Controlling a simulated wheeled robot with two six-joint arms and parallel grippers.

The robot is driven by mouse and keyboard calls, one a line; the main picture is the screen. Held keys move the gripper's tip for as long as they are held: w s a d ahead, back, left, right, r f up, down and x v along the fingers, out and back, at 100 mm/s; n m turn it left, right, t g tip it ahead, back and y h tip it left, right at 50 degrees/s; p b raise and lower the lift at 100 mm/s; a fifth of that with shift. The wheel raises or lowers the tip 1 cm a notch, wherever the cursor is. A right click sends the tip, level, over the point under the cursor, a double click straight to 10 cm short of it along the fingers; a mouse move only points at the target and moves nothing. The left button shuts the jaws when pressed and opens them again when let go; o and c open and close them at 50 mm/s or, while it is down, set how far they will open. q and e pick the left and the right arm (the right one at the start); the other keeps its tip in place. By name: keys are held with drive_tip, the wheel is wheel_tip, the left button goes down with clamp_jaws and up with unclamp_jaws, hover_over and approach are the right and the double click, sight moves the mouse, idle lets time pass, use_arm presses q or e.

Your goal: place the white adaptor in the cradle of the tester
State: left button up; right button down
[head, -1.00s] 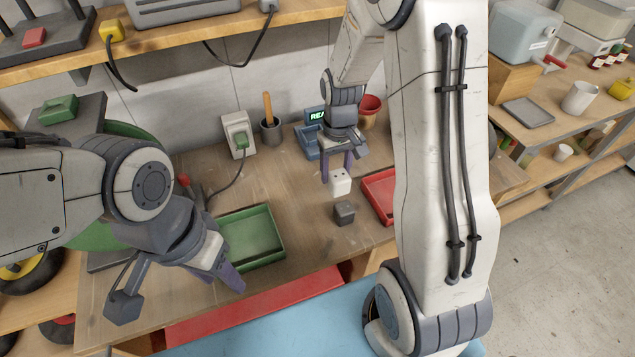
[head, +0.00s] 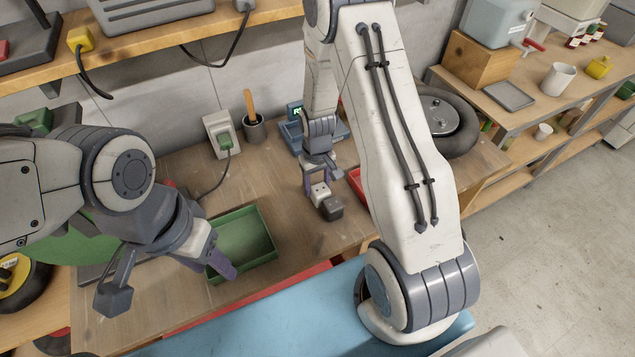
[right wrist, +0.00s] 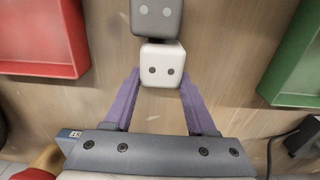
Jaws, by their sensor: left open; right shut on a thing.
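The white adaptor (head: 319,193) is a small white cube with two dark dots on one face, also seen in the right wrist view (right wrist: 162,64). My right gripper (head: 321,180) is shut on it, a purple finger on each side. A dark grey block (head: 331,209) is right beside it; in the right wrist view the grey block (right wrist: 157,16) meets its edge, but I cannot tell if they touch. The blue tester (head: 293,132), with a lit green display, stands behind my right gripper; its cradle is mostly hidden by the arm. My left gripper (head: 222,264) is open and empty by the green tray.
A green tray (head: 268,226) lies left of the adaptor and a red tray (head: 356,180) to its right, partly hidden by my right arm. A socket box (head: 219,133) with a green plug and a pot (head: 253,130) stand at the back.

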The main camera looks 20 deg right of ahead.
drive_tip(key=shift+f, duration=0.15)
drive_tip(key=shift+c, duration=1)
unclamp_jaws()
